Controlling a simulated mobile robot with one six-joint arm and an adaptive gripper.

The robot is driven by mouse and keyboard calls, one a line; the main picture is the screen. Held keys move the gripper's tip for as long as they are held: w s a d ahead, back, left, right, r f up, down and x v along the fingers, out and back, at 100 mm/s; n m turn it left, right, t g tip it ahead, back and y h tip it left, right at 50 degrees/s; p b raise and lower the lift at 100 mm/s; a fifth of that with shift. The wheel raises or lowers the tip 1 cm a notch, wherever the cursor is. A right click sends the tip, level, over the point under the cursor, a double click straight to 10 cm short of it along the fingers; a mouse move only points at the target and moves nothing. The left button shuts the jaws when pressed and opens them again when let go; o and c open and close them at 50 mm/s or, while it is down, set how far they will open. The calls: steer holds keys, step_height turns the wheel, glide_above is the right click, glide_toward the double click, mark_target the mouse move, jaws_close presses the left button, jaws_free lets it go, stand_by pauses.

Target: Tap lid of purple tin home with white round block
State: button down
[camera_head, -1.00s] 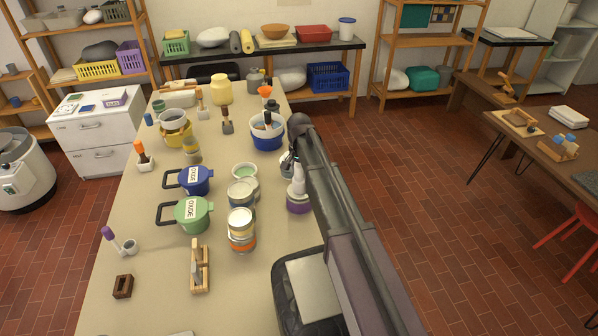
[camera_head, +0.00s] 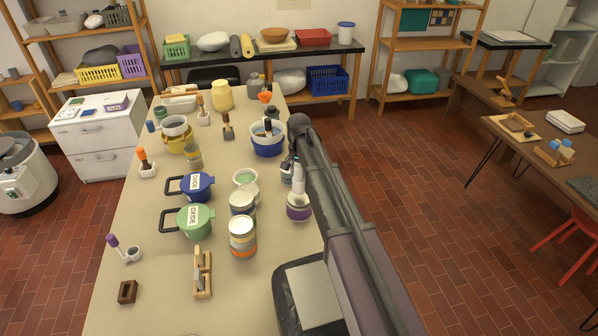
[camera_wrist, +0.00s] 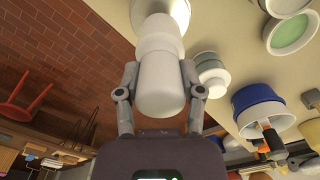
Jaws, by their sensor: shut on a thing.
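The purple tin (camera_head: 299,212) stands upright on the bench near its right edge, with a pale lid (camera_head: 300,199) on top. The white round block (camera_head: 298,178) is upright above the lid. It also shows in the wrist view (camera_wrist: 161,75), between the fingers of my gripper (camera_wrist: 160,80). My gripper is shut on the block's sides. In the wrist view the block's far end overlaps the pale lid (camera_wrist: 175,8). I cannot tell whether block and lid touch, or how evenly the lid sits. My arm hides part of the bench edge.
Stacked tins (camera_head: 242,240) and a white-lidded tin (camera_head: 242,202) stand left of the purple tin. A blue-banded bucket (camera_head: 266,143) with tools is behind. Green (camera_head: 196,221) and blue (camera_head: 197,187) oxide pots stand farther left.

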mark_target(299, 180)
steer(key=shift+r+p, duration=0.95)
steer(key=shift+r, duration=0.25)
step_height(299, 180, down, 7)
steer(key=b, duration=0.6)
steer(key=shift+r, duration=0.2)
steer(key=shift+r+p, duration=1.55)
steer(key=shift+r, duration=0.3)
steer(key=shift+r+p, duration=1.35)
steer(key=shift+p, duration=0.05)
steer(key=shift+f, duration=0.15)
